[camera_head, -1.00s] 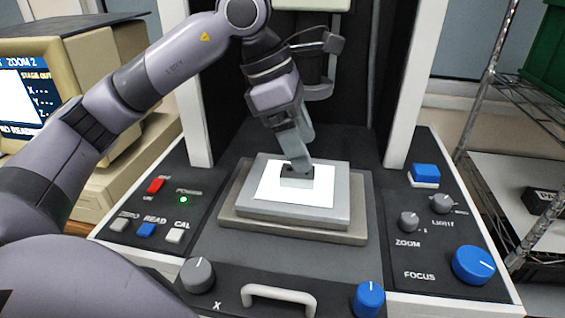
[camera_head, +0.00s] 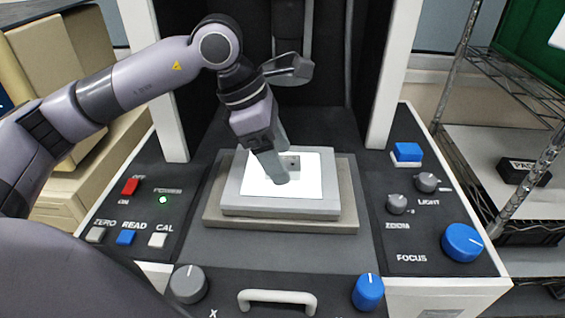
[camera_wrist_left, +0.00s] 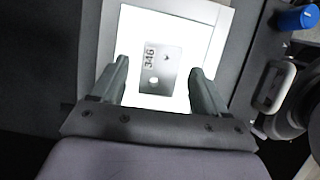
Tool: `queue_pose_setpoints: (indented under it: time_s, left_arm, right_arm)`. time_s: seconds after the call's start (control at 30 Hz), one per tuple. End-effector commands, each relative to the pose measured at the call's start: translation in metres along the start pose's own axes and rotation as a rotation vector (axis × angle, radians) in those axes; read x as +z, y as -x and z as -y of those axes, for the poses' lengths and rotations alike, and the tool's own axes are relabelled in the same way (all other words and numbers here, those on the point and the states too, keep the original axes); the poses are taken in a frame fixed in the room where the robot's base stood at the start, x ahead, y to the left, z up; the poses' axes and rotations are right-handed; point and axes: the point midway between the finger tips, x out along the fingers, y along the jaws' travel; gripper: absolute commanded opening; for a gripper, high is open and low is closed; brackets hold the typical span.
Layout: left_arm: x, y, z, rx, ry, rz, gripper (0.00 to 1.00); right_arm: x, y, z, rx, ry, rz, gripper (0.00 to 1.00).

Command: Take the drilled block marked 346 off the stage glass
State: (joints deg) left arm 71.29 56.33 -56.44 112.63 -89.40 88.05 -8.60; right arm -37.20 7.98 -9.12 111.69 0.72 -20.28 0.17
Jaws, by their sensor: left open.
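The drilled block marked 346 (camera_head: 291,162) is a small grey block with holes, lying on the bright white stage glass (camera_head: 312,186). In the left wrist view the block (camera_wrist_left: 167,72) shows its number and holes, with the lit glass (camera_wrist_left: 203,16) all around it. My left gripper (camera_head: 281,164) is open, low over the glass at the block. In the wrist view its fingers (camera_wrist_left: 157,68) appear on either side of the block, with a gap on each side. Part of the block is hidden behind the fingers in the head view. My right gripper is not in view.
The stage plate (camera_head: 240,207) sits between two white columns. The dark optics head (camera_head: 292,70) hangs behind my wrist. Control panels with buttons and knobs, such as the blue focus knob (camera_head: 462,243), flank the stage. A handle (camera_head: 277,299) is in front. A wire rack (camera_head: 500,80) stands right.

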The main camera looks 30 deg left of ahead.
Motion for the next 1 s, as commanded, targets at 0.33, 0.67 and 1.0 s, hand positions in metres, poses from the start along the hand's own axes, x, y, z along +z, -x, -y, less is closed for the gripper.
queue_pose_setpoints:
  time_s: [0.33,0.67,1.0]
  left_arm:
    - [0.0,-0.007,0.0,0.001,-0.001,0.0,0.65]
    - [0.0,-0.007,0.0,0.001,-0.002,0.001,0.1]
    - [0.007,0.007,-0.001,0.003,-0.002,0.004,0.1]
  right_arm:
    - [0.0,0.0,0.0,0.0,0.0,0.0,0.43]
    - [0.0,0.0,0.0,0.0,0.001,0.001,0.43]
    - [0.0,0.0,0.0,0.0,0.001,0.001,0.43]
